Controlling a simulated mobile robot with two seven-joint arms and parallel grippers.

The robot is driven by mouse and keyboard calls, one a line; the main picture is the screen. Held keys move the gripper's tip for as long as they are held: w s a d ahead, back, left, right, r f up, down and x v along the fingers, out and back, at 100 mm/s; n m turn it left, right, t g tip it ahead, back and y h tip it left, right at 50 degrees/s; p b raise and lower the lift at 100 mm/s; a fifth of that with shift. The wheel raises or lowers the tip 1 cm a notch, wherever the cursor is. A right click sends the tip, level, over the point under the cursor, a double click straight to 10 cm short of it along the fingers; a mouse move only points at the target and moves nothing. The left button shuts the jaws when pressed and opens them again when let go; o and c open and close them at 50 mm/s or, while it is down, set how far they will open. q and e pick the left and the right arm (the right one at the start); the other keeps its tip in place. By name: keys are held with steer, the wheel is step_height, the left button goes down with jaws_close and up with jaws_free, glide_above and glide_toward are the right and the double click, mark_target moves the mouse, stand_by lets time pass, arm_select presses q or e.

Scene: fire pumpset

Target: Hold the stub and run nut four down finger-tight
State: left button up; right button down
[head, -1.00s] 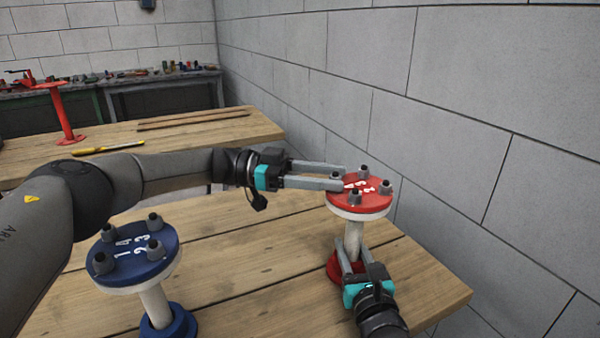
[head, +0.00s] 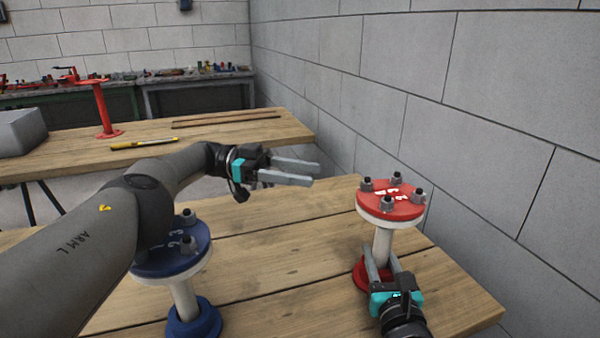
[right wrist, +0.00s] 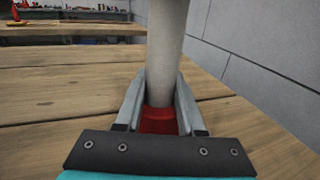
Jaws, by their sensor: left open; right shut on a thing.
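The red stub stands upright on the near table at the right, with a red numbered top flange (head: 391,204), a pale pipe (head: 382,246) and a red base. My right gripper (head: 379,262) is shut on the stub's lower pipe, one finger on each side; the right wrist view shows the pipe (right wrist: 166,60) between the fingers. My left gripper (head: 316,172) is open and empty, left of the red flange and apart from it.
A blue stub (head: 172,252) with nuts on top stands at the left, partly hidden by my left arm. A back table (head: 200,150) holds a red stand (head: 103,110), a yellow tool (head: 144,144) and thin rods. A block wall (head: 470,120) rises close at right.

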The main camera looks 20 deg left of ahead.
stand_by(0.5)
arm_select(q)
steer(key=w+d+r+n+t+y, duration=0.1)
steer(key=w+r+n+t+y, duration=0.2)
steer(key=w+r+n+t, duration=0.8)
steer(key=w+d+r+n+t+y, duration=0.1)
steer(key=w+r+n+t+y, duration=0.5)
steer(key=n, duration=1)
steer(key=n+g+y, duration=0.7)
steer(key=n+g, duration=0.6)
steer(key=n, duration=0.8)
glide_toward(367, 182)
steer(key=x, duration=0.7)
steer(key=shift+w+f, duration=0.1)
steer(key=shift+f, duration=0.3)
